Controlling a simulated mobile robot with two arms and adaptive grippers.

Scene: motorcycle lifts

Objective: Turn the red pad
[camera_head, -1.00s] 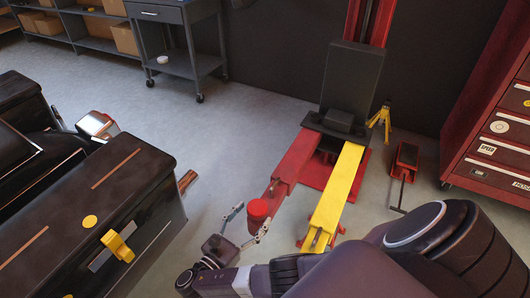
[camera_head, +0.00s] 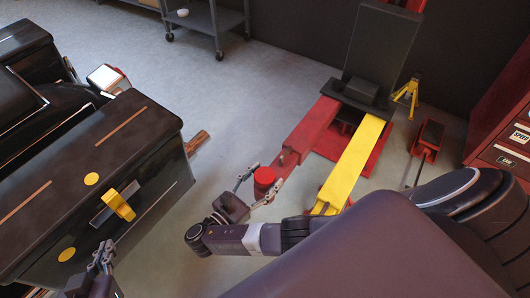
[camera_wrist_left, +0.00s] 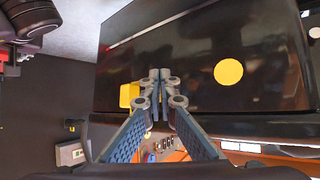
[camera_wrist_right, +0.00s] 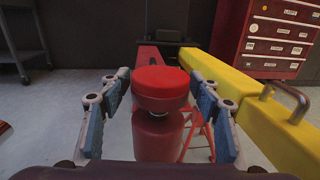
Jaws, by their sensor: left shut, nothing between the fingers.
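The red pad (camera_head: 264,176) is a round cap on the end of the lift's red arm (camera_head: 305,135). In the right wrist view the red pad (camera_wrist_right: 160,84) sits upright on a dark red cylinder, centred between my fingers. My right gripper (camera_head: 262,190) is open, with one finger on each side of the pad; in the right wrist view (camera_wrist_right: 160,105) gaps show on both sides. My left gripper (camera_head: 104,250) is shut and empty at the lower left, close to the black case; its fingertips meet in the left wrist view (camera_wrist_left: 160,80).
A black case (camera_head: 60,190) with a yellow latch (camera_head: 119,206) fills the left. A yellow lift arm (camera_head: 350,165) lies right of the red arm. A red tool cabinet (camera_head: 505,125) and a small red jack (camera_head: 428,140) stand at right. Grey floor is open at the upper middle.

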